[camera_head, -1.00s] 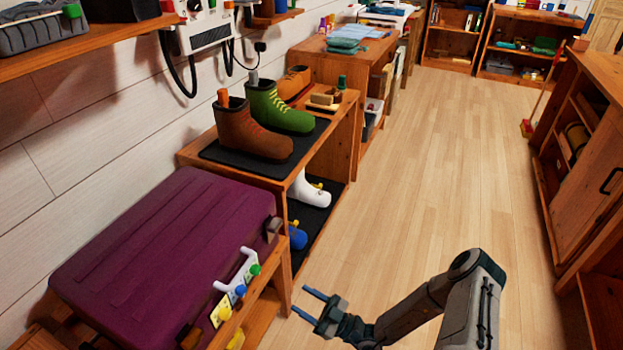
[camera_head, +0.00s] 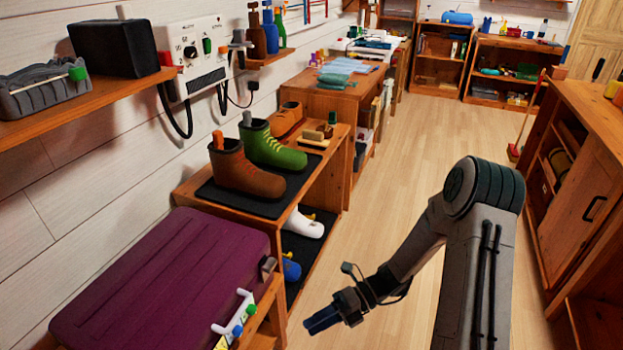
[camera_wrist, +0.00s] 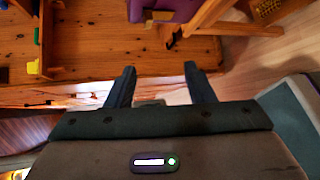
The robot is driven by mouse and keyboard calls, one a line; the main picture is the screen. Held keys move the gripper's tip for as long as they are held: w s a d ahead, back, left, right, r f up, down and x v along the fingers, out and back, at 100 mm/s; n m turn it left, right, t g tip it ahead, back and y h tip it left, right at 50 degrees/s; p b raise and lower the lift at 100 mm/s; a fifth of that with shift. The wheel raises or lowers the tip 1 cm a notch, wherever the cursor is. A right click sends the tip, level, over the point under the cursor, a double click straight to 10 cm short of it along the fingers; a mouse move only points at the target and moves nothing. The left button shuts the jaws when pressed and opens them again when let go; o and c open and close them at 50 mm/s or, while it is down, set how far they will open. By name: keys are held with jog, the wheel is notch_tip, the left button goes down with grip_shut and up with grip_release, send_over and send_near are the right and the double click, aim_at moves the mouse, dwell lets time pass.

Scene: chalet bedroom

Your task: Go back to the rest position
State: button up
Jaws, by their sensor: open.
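My gripper (camera_head: 324,319) is at the lower middle of the head view, over the floor to the right of the purple case and its wooden stand. In the wrist view my gripper (camera_wrist: 160,84) shows its two fingers apart with nothing held between them. My arm reaches in from the lower right, bent at the elbow.
The purple case (camera_head: 165,285) lies at the lower left. A shoe bench with a brown boot (camera_head: 240,172) and a green boot (camera_head: 272,147) stands behind it. A wooden cabinet (camera_head: 575,200) lines the right. The floor (camera_head: 440,120) between is clear.

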jog(key=s+d+r+n+t+h+p, duration=0.3)
jog(key=d+r+n+h, duration=0.1)
jog(key=r+n, duration=0.5)
jog(key=s+d+r+n+t+h+p, duration=0.2)
jog(key=d+r+n+t+h+p, duration=0.1)
jog(key=r+n, duration=0.7)
jog(key=s+d+r+n+t+h+p, duration=0.3)
jog(key=d+r+n+h, duration=0.3)
jog(key=r+n, duration=0.4)
notch_tip(320, 180, up, 4)
jog(key=shift+s+d+f+h+p, duration=0.15)
jog(key=shift+s+d+h+p, duration=0.2)
jog(key=shift+p, duration=0.3)
